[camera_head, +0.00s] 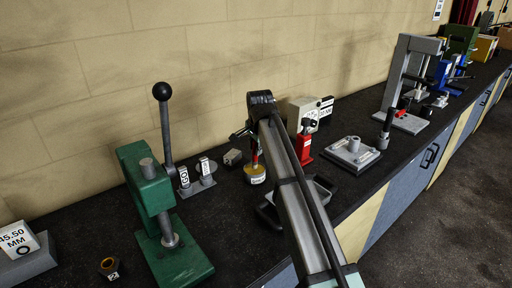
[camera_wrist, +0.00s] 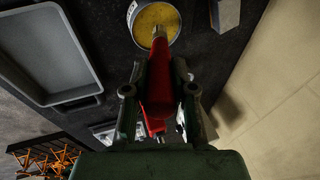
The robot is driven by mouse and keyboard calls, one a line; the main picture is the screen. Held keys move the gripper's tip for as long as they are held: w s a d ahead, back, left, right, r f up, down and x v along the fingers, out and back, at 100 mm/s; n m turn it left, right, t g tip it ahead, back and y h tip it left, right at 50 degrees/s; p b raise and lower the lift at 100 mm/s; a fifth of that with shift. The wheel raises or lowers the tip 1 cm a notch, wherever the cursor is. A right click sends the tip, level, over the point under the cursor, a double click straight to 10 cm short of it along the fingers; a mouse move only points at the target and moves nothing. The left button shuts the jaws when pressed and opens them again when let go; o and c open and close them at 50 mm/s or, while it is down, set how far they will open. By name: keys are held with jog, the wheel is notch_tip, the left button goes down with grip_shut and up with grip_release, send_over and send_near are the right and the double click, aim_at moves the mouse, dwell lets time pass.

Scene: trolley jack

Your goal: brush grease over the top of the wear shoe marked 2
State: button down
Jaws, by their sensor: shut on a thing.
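My gripper (camera_wrist: 160,80) is shut on a red-handled brush (camera_wrist: 158,98). The brush tip lies over the yellow grease in a round tin (camera_wrist: 134,12); I cannot tell whether it touches the grease. In the head view the tin (camera_head: 255,178) stands on the bench below my gripper (camera_head: 254,140), which is partly hidden by my arm. A small dark ring-like piece with a tag (camera_head: 109,267) lies at the front left. Two small grey pieces with white labels (camera_head: 184,178) (camera_head: 205,168) stand left of the tin. Their marks are too small to read surely, so I cannot tell which is shoe 2.
A green press with a black-knobbed lever (camera_head: 152,205) stands at left. A grey tray (camera_wrist: 88,93) lies beside the tin, partly behind my arm in the head view. A red stand (camera_head: 304,148) and a grey plate (camera_head: 352,154) are to the right. The wall runs behind.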

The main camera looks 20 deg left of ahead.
jog(key=shift+f, duration=0.55)
dwell(0.8)
jog(key=shift+r+p, duration=1.65)
jog(key=shift+r, duration=1.9)
